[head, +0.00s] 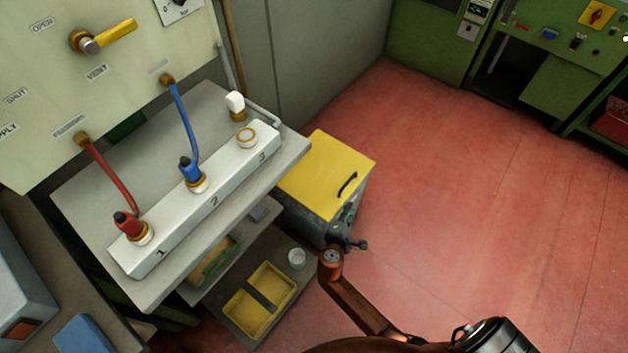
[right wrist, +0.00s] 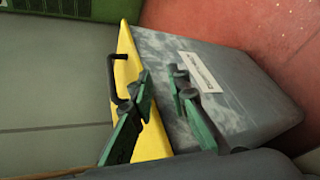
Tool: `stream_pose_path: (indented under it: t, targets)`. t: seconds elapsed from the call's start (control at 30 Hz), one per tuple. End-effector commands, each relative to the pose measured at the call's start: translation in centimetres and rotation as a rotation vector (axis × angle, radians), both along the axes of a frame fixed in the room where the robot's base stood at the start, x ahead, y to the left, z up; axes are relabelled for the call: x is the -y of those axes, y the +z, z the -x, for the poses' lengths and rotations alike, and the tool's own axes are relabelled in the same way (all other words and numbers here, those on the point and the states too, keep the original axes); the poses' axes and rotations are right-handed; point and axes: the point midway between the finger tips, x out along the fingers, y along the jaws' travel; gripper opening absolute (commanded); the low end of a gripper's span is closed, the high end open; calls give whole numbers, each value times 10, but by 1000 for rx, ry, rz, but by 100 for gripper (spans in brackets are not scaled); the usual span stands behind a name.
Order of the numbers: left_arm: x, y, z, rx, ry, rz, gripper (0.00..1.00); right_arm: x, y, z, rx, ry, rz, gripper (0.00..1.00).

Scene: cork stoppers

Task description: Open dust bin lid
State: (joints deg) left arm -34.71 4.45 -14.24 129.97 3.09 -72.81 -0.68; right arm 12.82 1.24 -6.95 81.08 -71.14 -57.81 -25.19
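The dust bin is a grey box (right wrist: 240,62) with a flat yellow lid (head: 320,172), standing on the floor right of the bench. The lid looks shut. A black bar handle (head: 347,184) is on the lid; the handle also shows in the right wrist view (right wrist: 117,78). My right gripper (head: 350,226) is at the bin's near right side, below the lid's level in the head view. In the right wrist view its green fingers (right wrist: 160,84) are apart with nothing between them, one finger overlapping the lid just right of the handle. My left gripper is not in view.
A grey bench (head: 88,192) with a white numbered manifold (head: 215,199) and red and blue hoses stands left of the bin. A yellow tray (head: 240,318) and a white cup (head: 297,258) sit on a low shelf. The red floor at right is clear.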

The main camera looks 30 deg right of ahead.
Motion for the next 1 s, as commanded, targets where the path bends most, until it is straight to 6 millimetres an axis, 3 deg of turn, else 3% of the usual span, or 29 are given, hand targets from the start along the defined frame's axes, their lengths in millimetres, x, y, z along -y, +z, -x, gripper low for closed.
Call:
stream_pose_path:
  t: [0.2,0.3,0.73,1.0]
  targets:
    - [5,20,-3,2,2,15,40,-9,44,-34,49,17,164,16]
    - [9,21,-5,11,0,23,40,-10,51,-42,53,26,195,16]
    - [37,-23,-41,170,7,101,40,32,36,-79,49,28,199,16]
    - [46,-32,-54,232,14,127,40,46,35,-90,52,29,197,16]
